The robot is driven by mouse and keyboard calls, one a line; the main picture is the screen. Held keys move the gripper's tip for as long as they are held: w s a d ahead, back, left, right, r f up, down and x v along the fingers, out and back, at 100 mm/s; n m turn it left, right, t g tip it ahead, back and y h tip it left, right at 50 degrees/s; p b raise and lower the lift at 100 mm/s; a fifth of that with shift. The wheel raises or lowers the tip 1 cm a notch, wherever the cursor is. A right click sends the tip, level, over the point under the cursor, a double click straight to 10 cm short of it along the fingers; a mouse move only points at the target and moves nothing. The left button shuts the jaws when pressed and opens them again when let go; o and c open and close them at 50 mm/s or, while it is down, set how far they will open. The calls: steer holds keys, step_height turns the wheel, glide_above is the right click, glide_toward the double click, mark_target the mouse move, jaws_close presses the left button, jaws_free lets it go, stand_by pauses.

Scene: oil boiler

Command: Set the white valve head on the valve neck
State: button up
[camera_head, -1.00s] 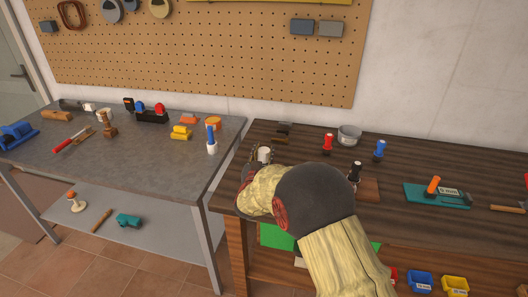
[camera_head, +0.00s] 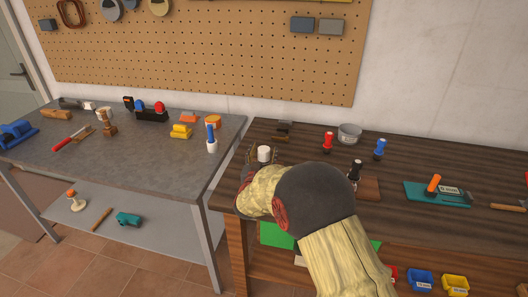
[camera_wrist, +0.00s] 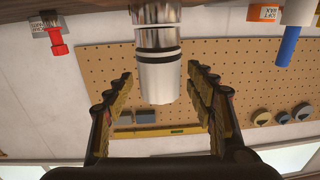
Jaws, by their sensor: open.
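The white valve head (camera_head: 264,153) stands at the left end of the dark wooden bench, partly hidden by my arm. In the wrist view, which shows the scene upside down, the white valve head (camera_wrist: 159,80) sits in line with a silvery neck (camera_wrist: 155,14), with dark bands where they meet. It looks upright and seated, though the joint's inside is hidden. My gripper (camera_wrist: 160,72) is open, with one finger on each side of the white head and a visible gap on both sides. In the head view my gripper (camera_head: 256,160) is mostly covered by my forearm.
A red-topped piece (camera_head: 328,142), a blue-topped piece (camera_head: 379,149), a grey pot (camera_head: 349,134) and a black-topped piece (camera_head: 355,171) stand to the right on the bench. A grey table (camera_head: 60,165) with tools is at left. The pegboard wall (camera_head: 200,60) is behind.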

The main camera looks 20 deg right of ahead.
steer(key=v, duration=1.1)
steer(key=shift+s, duration=0.2)
steer(key=shift+a, duration=0.15)
steer(key=a+r+n+y, duration=0.2)
steer(key=a+r+y, duration=0.4)
steer(key=r, duration=0.1)
steer(key=s+a+r+n+g+y+p, duration=0.1)
steer(key=s+a+r+n+g+y, duration=0.15)
steer(key=s+a+y, duration=0.4)
steer(key=s+d+n+g+h, duration=0.1)
steer(key=s+d+g, duration=0.1)
steer(key=s, duration=1.2)
steer(key=s+d+f+n+g+h+p, duration=0.1)
steer(key=s+d+g, duration=0.2)
steer(key=s, duration=1.2)
steer(key=shift+s+g+h, duration=0.2)
steer(key=shift+g+h, duration=0.15)
steer(key=shift+g, duration=0.6)
